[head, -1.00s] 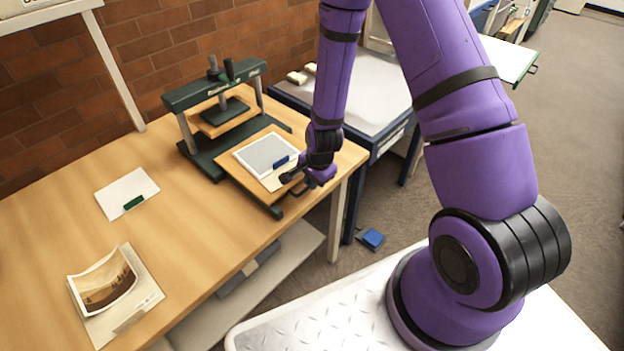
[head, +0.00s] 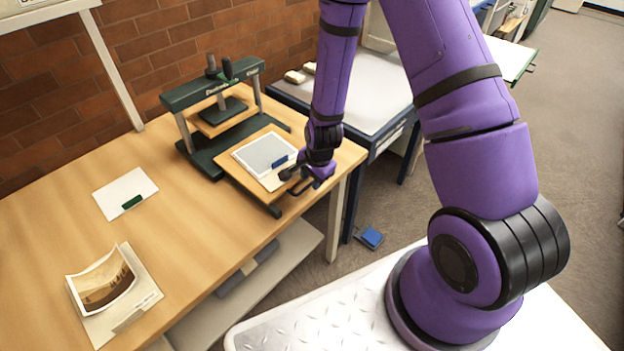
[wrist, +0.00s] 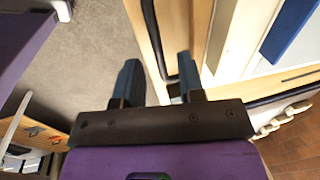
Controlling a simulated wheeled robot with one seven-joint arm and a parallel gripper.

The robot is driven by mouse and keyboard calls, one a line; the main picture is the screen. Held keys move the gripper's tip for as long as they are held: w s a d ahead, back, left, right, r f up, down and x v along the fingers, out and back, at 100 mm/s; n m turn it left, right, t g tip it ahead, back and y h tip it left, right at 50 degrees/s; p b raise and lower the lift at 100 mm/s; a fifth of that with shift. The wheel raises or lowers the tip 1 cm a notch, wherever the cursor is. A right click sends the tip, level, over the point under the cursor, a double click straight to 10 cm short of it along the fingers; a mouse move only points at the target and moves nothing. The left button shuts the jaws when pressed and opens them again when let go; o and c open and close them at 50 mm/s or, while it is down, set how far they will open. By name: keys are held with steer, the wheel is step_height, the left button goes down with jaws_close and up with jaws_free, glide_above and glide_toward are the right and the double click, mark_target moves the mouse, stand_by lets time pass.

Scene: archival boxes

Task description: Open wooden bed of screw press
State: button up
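The screw press (head: 212,95) stands on the table, with a dark green frame and a screw on top. Its wooden bed (head: 236,172) extends out in front of the frame over dark rails. A grey-and-white sheet (head: 264,153) with a small blue piece (head: 280,162) lies on the bed. A dark bar handle (head: 302,188) is at the bed's near right edge. My gripper (head: 296,178) is at this edge. In the wrist view my gripper (wrist: 158,75) has its fingers apart, with the dark handle (wrist: 151,35) showing between them; contact is unclear.
A white card (head: 122,190) and a curled photograph on a folder (head: 135,308) lie on the table (head: 185,230) to the left. A grey-topped blue bench (head: 365,100) stands behind my arm. A blue object (head: 371,237) is on the floor. The table's middle is clear.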

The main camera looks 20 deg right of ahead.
step_height(320, 180, up, 10)
steer(key=s, duration=0.1)
steer(key=shift+s+d+f, duration=0.2)
steer(key=shift+s+d, duration=0.2)
stand_by(0.5)
steer(key=s+d+r+n+t, duration=0.1)
steer(key=s+r+n, duration=0.25)
steer(key=r, duration=0.75)
steer(key=s+r+n+t, duration=0.15)
steer(key=r+n, duration=0.25)
steer(key=r, duration=0.7)
steer(key=s+d+r+n, duration=0.2)
steer(key=s+r+n, duration=0.4)
steer(key=s+r, duration=0.7)
steer(key=s, duration=0.3)
steer(key=shift+d+t+h, duration=0.2)
steer(key=shift+t+h, duration=0.15)
steer(key=shift+h, duration=0.05)
